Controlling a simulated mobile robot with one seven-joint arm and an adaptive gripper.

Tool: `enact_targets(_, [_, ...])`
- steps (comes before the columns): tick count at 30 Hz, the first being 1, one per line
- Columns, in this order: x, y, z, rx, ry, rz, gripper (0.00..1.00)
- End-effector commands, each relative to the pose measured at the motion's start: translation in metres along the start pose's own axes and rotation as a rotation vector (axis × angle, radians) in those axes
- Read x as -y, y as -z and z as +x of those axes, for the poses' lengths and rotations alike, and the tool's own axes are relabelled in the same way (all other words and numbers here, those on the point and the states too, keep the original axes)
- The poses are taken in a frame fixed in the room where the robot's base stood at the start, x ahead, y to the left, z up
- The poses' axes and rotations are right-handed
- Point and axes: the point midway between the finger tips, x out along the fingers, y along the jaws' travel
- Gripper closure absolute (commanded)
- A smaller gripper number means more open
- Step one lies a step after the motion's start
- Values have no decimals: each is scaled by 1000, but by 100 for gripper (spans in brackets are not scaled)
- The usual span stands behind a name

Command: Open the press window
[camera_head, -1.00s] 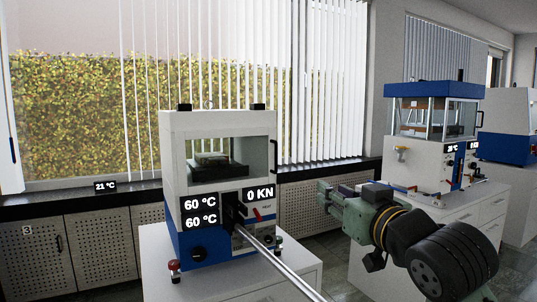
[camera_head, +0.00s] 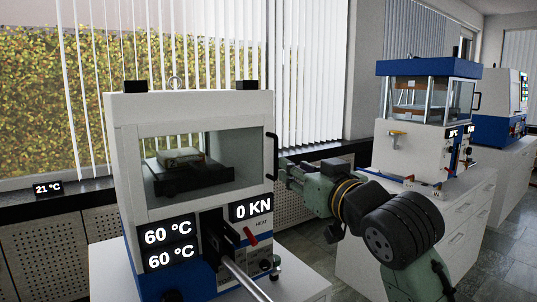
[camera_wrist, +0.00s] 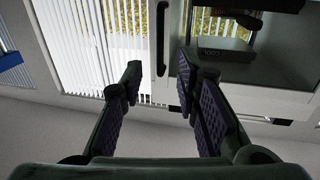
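The white and blue press (camera_head: 122,150) stands at the left in the head view. Its window (camera_head: 220,146) looks closed, and a black upright handle (camera_head: 272,156) sits on the window's right edge. My gripper (camera_head: 286,172) is just right of this handle in the head view, its fingertips partly hard to make out. In the wrist view, my gripper (camera_wrist: 160,74) is open and empty, with fingers spread. The handle (camera_wrist: 160,38) appears between and ahead of the fingertips, apart from both as far as I can tell.
A dark block (camera_head: 192,178) with a pale item on it shows behind the glass. A metal bar (camera_head: 244,279) sticks out from the press front. A second press (camera_head: 427,68) stands on a white cabinet at the right, behind my arm.

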Motion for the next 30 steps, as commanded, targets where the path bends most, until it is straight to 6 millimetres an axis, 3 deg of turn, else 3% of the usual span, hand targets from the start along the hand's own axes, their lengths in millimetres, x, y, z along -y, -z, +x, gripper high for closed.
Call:
enact_targets(18, [0, 2, 96, 2, 1, 1, 71])
enact_targets(30, [0, 0, 106, 0, 0, 0, 71])
